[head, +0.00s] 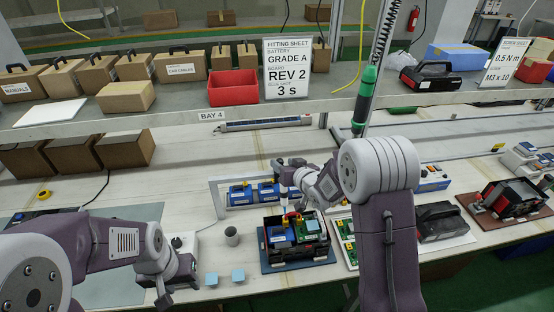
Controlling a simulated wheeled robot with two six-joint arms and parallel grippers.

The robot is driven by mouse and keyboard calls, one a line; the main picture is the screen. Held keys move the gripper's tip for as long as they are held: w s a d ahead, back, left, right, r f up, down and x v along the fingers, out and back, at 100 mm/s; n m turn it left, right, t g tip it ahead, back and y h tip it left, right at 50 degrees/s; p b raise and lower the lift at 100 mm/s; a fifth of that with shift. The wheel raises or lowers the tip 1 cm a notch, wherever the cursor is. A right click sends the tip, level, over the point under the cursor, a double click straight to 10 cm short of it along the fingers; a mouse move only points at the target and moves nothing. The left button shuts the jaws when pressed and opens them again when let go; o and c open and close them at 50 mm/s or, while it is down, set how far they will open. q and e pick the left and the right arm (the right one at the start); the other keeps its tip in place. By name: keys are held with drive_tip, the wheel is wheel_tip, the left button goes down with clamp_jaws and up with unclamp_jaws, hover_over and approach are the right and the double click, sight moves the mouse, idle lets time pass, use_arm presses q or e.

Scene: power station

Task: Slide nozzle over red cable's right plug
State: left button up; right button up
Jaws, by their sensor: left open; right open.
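I cannot make out the nozzle or the red cable's right plug for certain in the head view. My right gripper (284,186) is open above the back of this case, in front of the blue battery packs. My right arm and gripper hide part of the case and what lies behind it. My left gripper (165,294) is open low over the bench at the front left, apart from the case.
A small grey cup (231,236) and two light blue blocks (237,275) stand left of the case. Blue packs (241,194) sit in a white frame behind. A green board (346,237) lies right. A shelf with a red bin (232,91) spans above.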

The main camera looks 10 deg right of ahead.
drive_tip(key=x, duration=0.5)
drive_tip(key=shift+a+p, duration=0.1)
drive_tip(key=shift+p, duration=0.2)
drive_tip(key=shift+w+a, duration=0.2)
drive_tip(key=shift+w, duration=0.1)
drive_tip(key=shift+w+f, duration=0.1)
drive_tip(key=shift+w, duration=0.05)
drive_tip(key=shift+d+f, duration=0.1)
drive_tip(key=shift+d, duration=0.05)
clamp_jaws()
idle(0.4)
